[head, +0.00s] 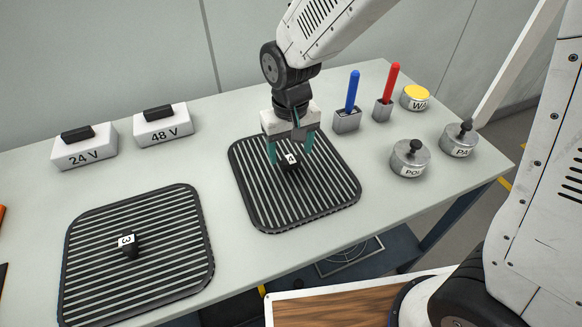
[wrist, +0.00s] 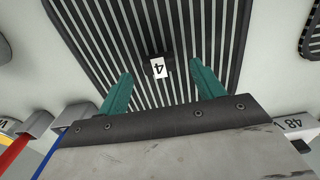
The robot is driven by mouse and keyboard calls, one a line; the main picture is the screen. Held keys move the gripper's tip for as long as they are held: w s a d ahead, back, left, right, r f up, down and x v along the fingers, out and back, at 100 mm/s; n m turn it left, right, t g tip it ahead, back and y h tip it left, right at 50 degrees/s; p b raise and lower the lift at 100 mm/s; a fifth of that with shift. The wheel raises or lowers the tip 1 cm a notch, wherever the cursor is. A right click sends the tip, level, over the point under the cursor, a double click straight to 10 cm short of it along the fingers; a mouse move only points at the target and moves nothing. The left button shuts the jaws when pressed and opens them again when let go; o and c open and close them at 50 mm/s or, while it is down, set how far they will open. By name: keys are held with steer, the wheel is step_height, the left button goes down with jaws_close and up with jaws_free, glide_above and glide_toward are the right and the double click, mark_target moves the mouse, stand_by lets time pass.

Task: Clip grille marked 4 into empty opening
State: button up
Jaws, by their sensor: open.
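The grille marked 4 (head: 330,190) is a black slatted panel with rounded corners, lying flat on the grey table. A black knob with a white label "4" (head: 291,160) stands at its middle. My gripper (head: 291,155) is above this grille, its teal fingers open on either side of the knob. In the wrist view the open fingers (wrist: 160,85) point toward the knob (wrist: 158,67), which lies a little beyond their tips. I cannot tell whether the fingers touch the grille. A similar grille marked 3 (head: 180,260) lies at the left. No empty opening is clearly visible.
White boxes marked 24 V (head: 84,147) and 48 V (head: 163,127) stand along the back. Holders with a blue rod (head: 353,90) and a red rod (head: 390,85), a yellow-topped tin (head: 416,95) and two knobbed tins (head: 410,160) are at the right. Table between the grilles is clear.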

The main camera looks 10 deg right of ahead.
mark_target(291, 159)
step_height(291, 159, down, 4)
steer(key=shift+r, duration=0.1)
steer(key=c, duration=1.3)
steer(key=shift+w+r, duration=0.1)
steer(key=shift+r, duration=0.05)
